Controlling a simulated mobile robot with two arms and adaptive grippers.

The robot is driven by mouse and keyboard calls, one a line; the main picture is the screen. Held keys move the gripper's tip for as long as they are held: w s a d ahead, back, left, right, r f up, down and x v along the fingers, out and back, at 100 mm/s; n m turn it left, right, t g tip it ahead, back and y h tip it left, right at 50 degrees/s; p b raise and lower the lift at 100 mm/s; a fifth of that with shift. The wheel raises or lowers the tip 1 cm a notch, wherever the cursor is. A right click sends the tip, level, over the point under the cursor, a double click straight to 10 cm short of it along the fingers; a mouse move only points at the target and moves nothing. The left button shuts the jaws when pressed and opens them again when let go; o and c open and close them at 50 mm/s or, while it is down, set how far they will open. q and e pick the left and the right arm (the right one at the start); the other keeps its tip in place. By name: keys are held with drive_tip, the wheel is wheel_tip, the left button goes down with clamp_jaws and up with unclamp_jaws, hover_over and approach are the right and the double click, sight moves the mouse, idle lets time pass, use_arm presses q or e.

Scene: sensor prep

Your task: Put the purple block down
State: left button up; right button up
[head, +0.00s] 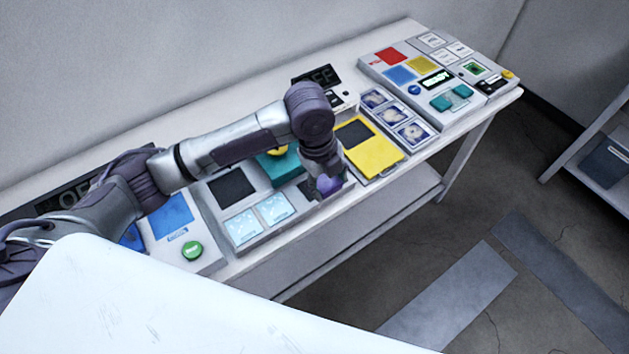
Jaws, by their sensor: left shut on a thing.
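My left arm reaches in from the left over the long table, and its left gripper (326,188) points down near the table's front edge. It is shut on the purple block (329,184), of which only a small part shows between the fingers. The block is at the front right part of a grey panel (262,232) with light blue tiles. I cannot tell whether the block touches the panel. My right gripper is not in view.
A yellow panel (379,152) lies just right of the gripper, with round-patterned tiles (394,117) beyond it. A teal block (280,167) is just left of the gripper. A green button (192,251) is further left. A grey board with coloured squares (391,55) fills the far end.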

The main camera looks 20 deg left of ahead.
use_arm(q)
drive_tip(key=w+a+f, duration=0.1)
drive_tip(key=a, duration=0.1)
drive_tip(key=w+a+f, duration=0.2)
drive_tip(key=shift+w+f+p, duration=0.1)
drive_tip(key=shift+w+p, duration=0.2)
drive_tip(key=shift+p, duration=0.05)
wheel_tip(320, 180, down, 4)
drive_tip(key=shift+r+p, duration=0.1)
drive_tip(key=shift+p, duration=0.4)
drive_tip(key=shift+f, duration=0.2)
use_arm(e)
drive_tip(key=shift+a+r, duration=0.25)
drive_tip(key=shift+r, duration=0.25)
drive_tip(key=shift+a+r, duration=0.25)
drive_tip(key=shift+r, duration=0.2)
use_arm(q)
drive_tip(key=shift+f, duration=0.15)
drive_tip(key=o, duration=1.6)
drive_tip(key=shift+c, duration=0.2)
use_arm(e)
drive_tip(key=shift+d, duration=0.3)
